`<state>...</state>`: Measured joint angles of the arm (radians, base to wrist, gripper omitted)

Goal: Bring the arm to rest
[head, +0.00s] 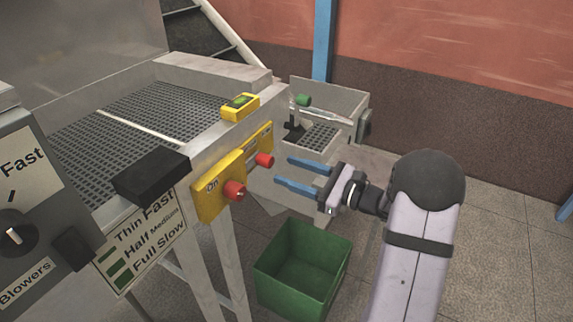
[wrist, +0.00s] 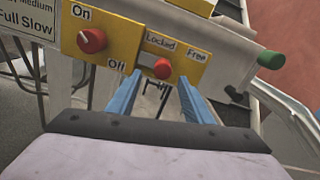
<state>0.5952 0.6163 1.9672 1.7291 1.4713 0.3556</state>
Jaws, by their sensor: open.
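My gripper (head: 290,171) is open and empty, its two blue fingers pointing left in the head view. It hangs in the air in front of the machine, to the right of the yellow switch panel (head: 205,196). In the wrist view the blue fingers (wrist: 158,90) point up toward the yellow panel (wrist: 118,55). The panel's red knob (wrist: 92,40) sits by the On and Off labels. A second red knob (wrist: 161,68) sits below the Locked and Free labels and shows between the fingertips. I cannot tell how far the fingertips are from it.
A green bin (head: 302,268) stands on the floor below my gripper. A small metal hopper (head: 345,97) with a green knob (head: 303,100) is behind it. A grated metal table (head: 125,115) and a control box (head: 30,195) are at left. Open floor (head: 510,220) lies at right.

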